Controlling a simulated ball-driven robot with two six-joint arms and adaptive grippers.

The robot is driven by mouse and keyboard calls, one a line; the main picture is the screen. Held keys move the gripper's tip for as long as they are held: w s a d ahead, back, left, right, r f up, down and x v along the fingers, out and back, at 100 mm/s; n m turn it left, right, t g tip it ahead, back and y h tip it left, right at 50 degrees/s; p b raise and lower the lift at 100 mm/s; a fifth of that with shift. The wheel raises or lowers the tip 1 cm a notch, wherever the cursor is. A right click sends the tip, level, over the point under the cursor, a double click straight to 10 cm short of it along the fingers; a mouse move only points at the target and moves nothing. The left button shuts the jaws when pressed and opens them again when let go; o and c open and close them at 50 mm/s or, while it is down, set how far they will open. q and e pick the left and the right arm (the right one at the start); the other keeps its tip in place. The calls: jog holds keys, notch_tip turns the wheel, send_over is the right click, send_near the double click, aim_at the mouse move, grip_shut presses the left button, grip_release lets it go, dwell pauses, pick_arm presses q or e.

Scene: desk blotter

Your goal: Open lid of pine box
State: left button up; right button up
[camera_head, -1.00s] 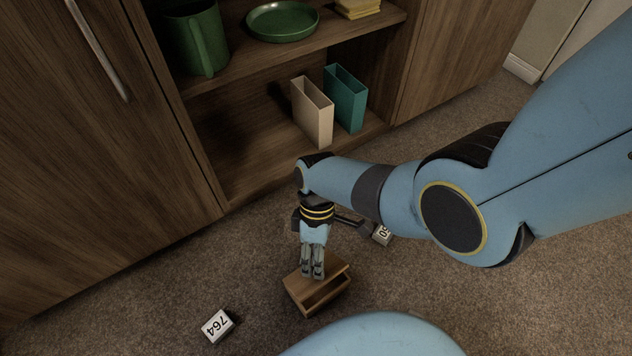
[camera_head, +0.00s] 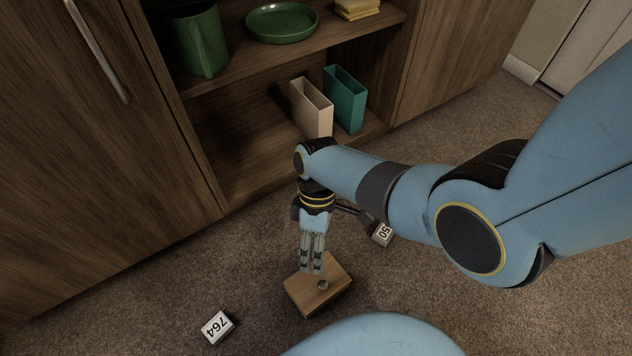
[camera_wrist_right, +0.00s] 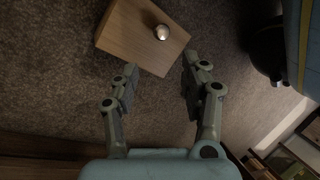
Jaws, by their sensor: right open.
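The pine box (camera_head: 312,296) sits on the carpet, its lid lying flat and looking shut. A small round metal knob (camera_head: 323,284) stands on the lid. The box also shows at the top of the right wrist view (camera_wrist_right: 135,35), with its knob (camera_wrist_right: 162,32) ahead of the fingertips. My right gripper (camera_head: 312,270) points down at the box, just behind the knob. In the wrist view its fingers (camera_wrist_right: 160,67) are apart with nothing between them. My left gripper is in neither view.
The cabinet shelf behind holds a cream file holder (camera_head: 312,108), a teal one (camera_head: 345,98), a green mug (camera_head: 203,42) and a plate (camera_head: 282,22).

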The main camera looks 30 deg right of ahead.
jog(key=v, duration=0.9)
